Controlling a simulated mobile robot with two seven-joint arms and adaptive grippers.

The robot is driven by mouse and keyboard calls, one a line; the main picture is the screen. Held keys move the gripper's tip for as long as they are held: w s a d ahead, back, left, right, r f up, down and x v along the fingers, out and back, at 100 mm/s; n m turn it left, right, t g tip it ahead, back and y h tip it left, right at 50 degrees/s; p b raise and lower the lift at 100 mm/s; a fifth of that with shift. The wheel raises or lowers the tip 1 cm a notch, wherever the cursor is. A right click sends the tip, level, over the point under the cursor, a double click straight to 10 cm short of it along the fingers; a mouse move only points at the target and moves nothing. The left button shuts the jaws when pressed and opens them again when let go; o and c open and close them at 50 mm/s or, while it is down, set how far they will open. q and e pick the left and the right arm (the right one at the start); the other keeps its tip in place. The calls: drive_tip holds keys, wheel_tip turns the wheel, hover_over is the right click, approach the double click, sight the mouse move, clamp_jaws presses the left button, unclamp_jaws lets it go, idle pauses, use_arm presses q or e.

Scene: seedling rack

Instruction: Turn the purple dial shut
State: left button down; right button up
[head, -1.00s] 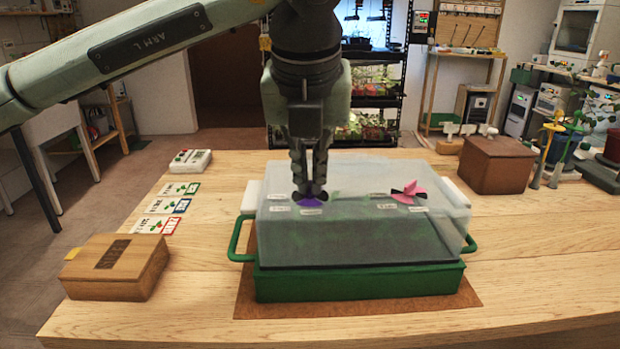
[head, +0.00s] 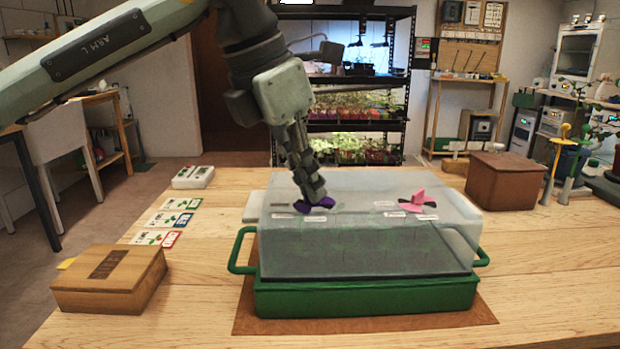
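The purple dial (head: 321,204) sits on the left part of the clear lid (head: 365,240) of a green-based propagator tray (head: 365,297). My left gripper (head: 313,192) comes down on the dial at a tilt, its fingers close together at the dial, which they partly hide. Whether the fingers grip the dial or only touch it is hard to tell. A pink dial (head: 418,200) sits on the lid's right part, with small white labels near both dials. My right gripper is not in view.
A wooden box (head: 110,280) lies at the left, with several seed cards (head: 168,220) and a white device (head: 193,177) behind it. A brown box (head: 505,178) stands at the back right. The table front right is clear.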

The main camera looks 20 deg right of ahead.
use_arm(q)
drive_tip(key=shift+w+r+m+g+p, duration=0.15)
drive_tip(key=shift+m+g+p, duration=0.25)
drive_tip(key=shift+m, duration=0.5)
drive_tip(key=m+g+p, duration=0.1)
drive_tip(key=m, duration=0.2)
drive_tip(key=shift+w+m+g+p, duration=0.15)
drive_tip(key=shift+m+g+p, duration=0.45)
drive_tip(key=shift+m, duration=0.4)
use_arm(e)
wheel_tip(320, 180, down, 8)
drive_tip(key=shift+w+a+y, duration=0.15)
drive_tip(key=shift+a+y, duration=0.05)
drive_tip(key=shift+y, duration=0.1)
use_arm(q)
drive_tip(key=c, duration=1.7)
unclamp_jaws()
drive_tip(key=shift+c, duration=0.2)
drive_tip(key=v, duration=1.1)
drive_tip(key=shift+r, duration=0.35)
drive_tip(key=shift+a, duration=0.15)
